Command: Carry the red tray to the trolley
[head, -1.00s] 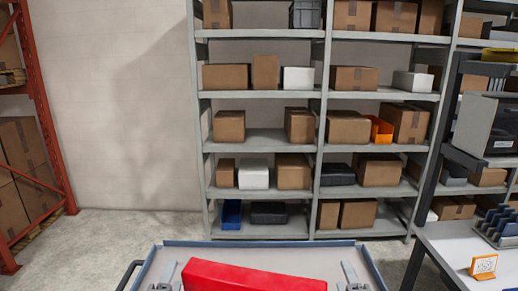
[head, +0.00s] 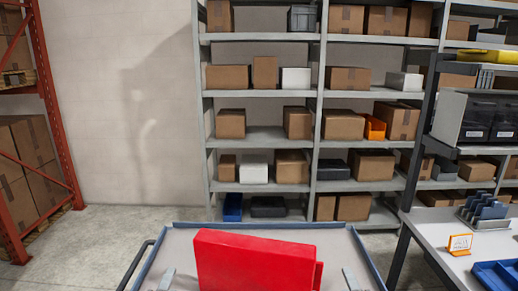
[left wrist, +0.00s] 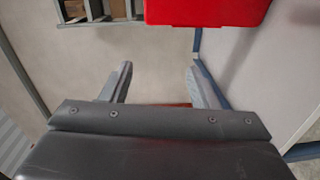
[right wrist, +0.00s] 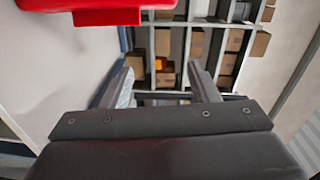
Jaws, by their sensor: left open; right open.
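The red tray (head: 255,262) shows at the bottom middle of the head view, over the pale top of the blue-rimmed trolley (head: 180,238). Its broad red face is turned toward me, and its lower part is cut off by the frame. I cannot tell how its underside rests. My left gripper (left wrist: 160,68) is open and empty, apart from the tray (left wrist: 205,10), which shows at the upper right of the left wrist view. My right gripper (right wrist: 161,68) is open and empty; the tray (right wrist: 85,12) shows at the upper left of the right wrist view.
Grey shelving (head: 312,130) with brown boxes stands behind the trolley. A workbench (head: 436,232) with an orange-framed sign (head: 460,244) and a blue bin (head: 495,273) is close on the right. An orange rack (head: 60,130) stands at the left. Floor (head: 100,250) is clear left of the trolley.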

